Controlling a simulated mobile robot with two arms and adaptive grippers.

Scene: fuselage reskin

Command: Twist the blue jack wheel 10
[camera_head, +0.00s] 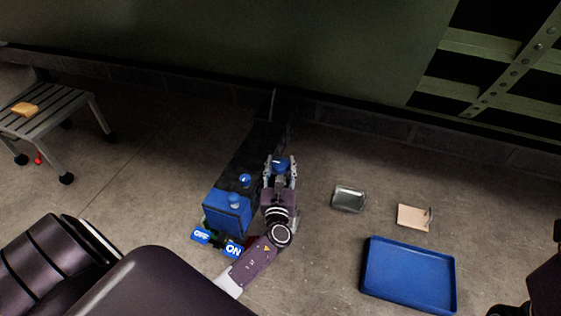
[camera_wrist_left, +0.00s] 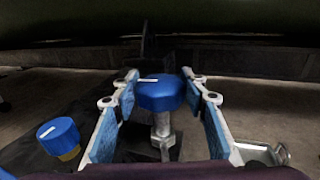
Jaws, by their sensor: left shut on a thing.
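The blue jack wheel (camera_head: 280,164) is a round blue knob with a white line on its top, on a metal bolt-like stem. In the left wrist view the wheel (camera_wrist_left: 160,92) sits upright between the blue-padded fingers. My left gripper (camera_head: 281,168) is shut on it from the near side, and it shows large in the left wrist view (camera_wrist_left: 160,100). A number on the wheel cannot be read. My right gripper does not show.
A second blue knob (camera_head: 245,180) and a blue box (camera_head: 228,212) with ON and OFF labels stand just left. A metal dish (camera_head: 349,199), a tan tag (camera_head: 413,217) and a blue tray (camera_head: 366,281) lie right. A grey stool (camera_head: 50,122) stands far left. The green fuselage (camera_head: 230,45) is behind.

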